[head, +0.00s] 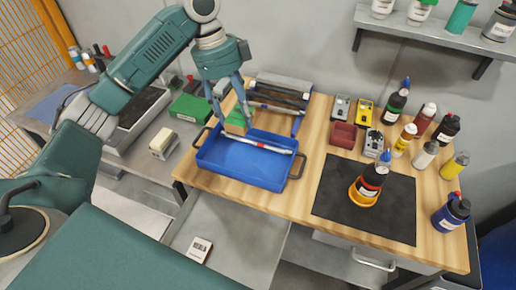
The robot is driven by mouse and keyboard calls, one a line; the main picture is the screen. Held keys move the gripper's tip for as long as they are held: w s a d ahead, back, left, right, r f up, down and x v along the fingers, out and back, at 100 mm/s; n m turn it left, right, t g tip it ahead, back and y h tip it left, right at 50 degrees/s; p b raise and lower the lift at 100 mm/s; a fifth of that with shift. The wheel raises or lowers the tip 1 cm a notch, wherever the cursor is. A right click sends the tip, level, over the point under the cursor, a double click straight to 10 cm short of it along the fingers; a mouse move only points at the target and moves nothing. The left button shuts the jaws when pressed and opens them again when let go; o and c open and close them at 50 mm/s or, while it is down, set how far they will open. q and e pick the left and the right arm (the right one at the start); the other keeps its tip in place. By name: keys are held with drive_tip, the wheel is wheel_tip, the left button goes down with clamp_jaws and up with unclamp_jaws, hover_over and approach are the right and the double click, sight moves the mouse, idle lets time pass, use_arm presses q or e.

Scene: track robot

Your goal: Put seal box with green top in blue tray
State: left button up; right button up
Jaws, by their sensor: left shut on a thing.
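The seal box (237,120) has a green top and a tan side. My left gripper (234,113) points down and is shut on it. The box is over the back left part of the blue tray (243,180); I cannot tell whether it touches the tray floor. The blue tray lies on the wooden worktop and has dark handles at its sides. A thin white and red stick (258,143) lies across the tray, to the right of the box. My right gripper is not in view.
A black mat (335,195) with a dark bottle in an orange holder (367,187) lies right of the tray. Several bottles stand at the right. A dark rack (279,92) is behind the tray. An open drawer (235,235) juts out below, holding a small white box (199,249).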

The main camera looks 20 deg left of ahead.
use_arm(q)
wheel_tip(320, 180, down, 2)
drive_tip(key=shift+a+f, duration=0.15)
drive_tip(key=shift+f, duration=0.05)
wheel_tip(320, 180, down, 13)
drive_tip(key=p, duration=0.2)
drive_tip(key=shift+f+p, duration=0.15)
drive_tip(key=shift+p, duration=0.25)
wheel_tip(320, 180, down, 3)
drive_tip(key=shift+f+p, duration=0.2)
drive_tip(key=shift+p, duration=0.15)
drive_tip(key=shift+f, duration=0.25)
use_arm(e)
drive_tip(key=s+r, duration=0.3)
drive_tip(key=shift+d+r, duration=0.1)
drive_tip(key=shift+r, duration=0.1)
use_arm(q)
drive_tip(key=shift+f, duration=0.15)
drive_tip(key=o, duration=1.2)
